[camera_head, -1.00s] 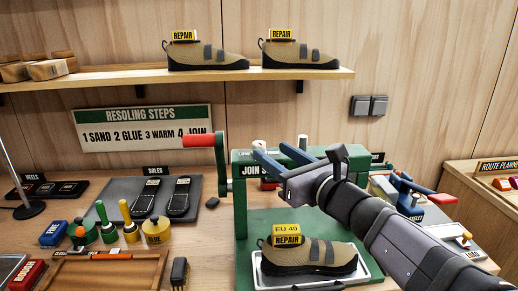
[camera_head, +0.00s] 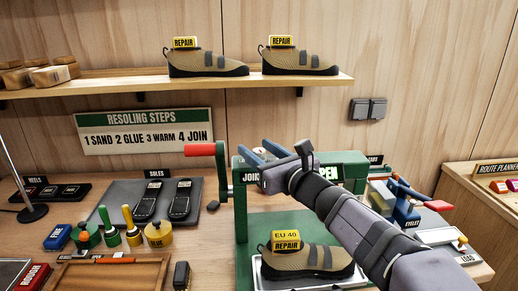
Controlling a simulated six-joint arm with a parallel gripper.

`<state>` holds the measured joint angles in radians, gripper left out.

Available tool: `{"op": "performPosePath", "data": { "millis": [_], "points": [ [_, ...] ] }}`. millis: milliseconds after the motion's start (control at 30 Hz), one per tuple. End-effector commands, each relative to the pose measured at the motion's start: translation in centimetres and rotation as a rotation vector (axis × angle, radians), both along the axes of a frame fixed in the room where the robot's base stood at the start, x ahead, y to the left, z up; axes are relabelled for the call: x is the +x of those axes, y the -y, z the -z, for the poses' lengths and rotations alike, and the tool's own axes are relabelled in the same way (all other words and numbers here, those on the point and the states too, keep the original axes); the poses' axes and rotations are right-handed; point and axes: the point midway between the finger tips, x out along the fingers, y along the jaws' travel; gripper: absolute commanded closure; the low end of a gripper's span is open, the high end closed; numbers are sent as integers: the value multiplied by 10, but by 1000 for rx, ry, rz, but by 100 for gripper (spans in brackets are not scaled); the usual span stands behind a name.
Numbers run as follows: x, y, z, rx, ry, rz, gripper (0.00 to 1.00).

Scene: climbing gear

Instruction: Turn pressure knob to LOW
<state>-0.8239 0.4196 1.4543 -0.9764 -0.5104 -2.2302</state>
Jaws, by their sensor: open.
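A green press (camera_head: 240,205) stands on the bench, with a red-handled crank (camera_head: 200,149) on its left side. Its top beam carries a JOIN label (camera_head: 249,177) and a partly covered OPEN label (camera_head: 327,172). I cannot make out a pressure knob or a LOW mark; my gripper and arm cover much of the beam. My gripper (camera_head: 253,146) is open, with two blue fingers pointing left across the top of the beam. No object shows between them, and contact cannot be told. A tan shoe (camera_head: 310,258) with a REPAIR tag sits in the press below.
A shelf (camera_head: 130,88) above holds two REPAIR shoes. Left of the press are glue pots (camera_head: 158,234), a dark mat (camera_head: 120,193) with soles, and a wooden tray (camera_head: 110,275). Blue tools (camera_head: 405,210) stand to the right, beyond my arm.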

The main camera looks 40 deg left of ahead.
Motion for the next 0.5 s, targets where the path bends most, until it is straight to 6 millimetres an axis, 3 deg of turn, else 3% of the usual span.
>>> {"op": "performPosePath", "data": {
  "millis": [167,333,500],
  "points": [
    [0,0,0,0,0,0,57],
    [0,0,0,-1,0,0,96],
    [0,0,1,-1,0,2,96]
  ]
}}
